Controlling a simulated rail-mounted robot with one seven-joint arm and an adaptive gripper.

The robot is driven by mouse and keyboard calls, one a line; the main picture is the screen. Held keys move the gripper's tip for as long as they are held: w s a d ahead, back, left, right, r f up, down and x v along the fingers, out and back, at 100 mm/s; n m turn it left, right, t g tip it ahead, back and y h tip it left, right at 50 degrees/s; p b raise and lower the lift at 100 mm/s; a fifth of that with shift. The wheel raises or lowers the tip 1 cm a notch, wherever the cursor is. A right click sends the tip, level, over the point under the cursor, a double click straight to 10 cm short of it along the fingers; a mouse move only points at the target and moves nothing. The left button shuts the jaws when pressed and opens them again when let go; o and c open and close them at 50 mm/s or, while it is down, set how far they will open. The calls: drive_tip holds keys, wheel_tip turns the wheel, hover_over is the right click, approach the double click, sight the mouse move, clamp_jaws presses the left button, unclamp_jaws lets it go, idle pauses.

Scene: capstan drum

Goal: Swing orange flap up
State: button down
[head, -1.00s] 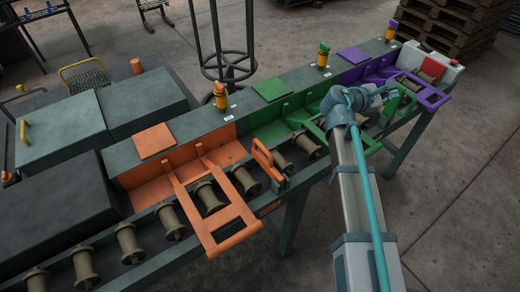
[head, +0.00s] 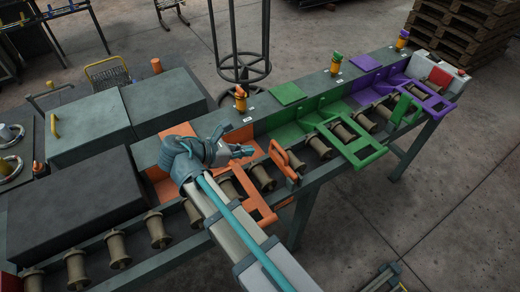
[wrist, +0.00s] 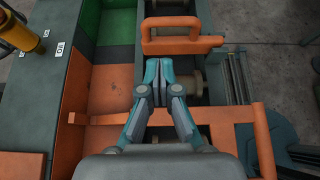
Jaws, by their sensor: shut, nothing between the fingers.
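The orange flap (head: 262,213) is an open frame lying down across the rollers, partly hidden behind my arm in the head view. In the wrist view the flap (wrist: 264,140) shows at the lower right, with its bars running under and beside my gripper. My gripper (wrist: 158,66) is shut and empty, above the rollers on the far side of the flap's bar. In the head view my gripper (head: 247,151) is over the orange section, pointing right. An orange upright handle piece (wrist: 182,42) stands just ahead of the fingertips.
A green flap (head: 358,150) and a purple flap (head: 432,98) lie down over the rollers farther right. An orange and yellow post (head: 240,100) stands on the bench behind. Dark boxes (head: 88,187) stand at the left.

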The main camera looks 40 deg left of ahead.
sight(270, 151)
idle(0.4)
drive_tip(key=p+x, duration=0.2)
drive_tip(key=x, duration=0.8)
drive_tip(key=shift+s+f, duration=0.1)
drive_tip(key=shift+f, duration=0.05)
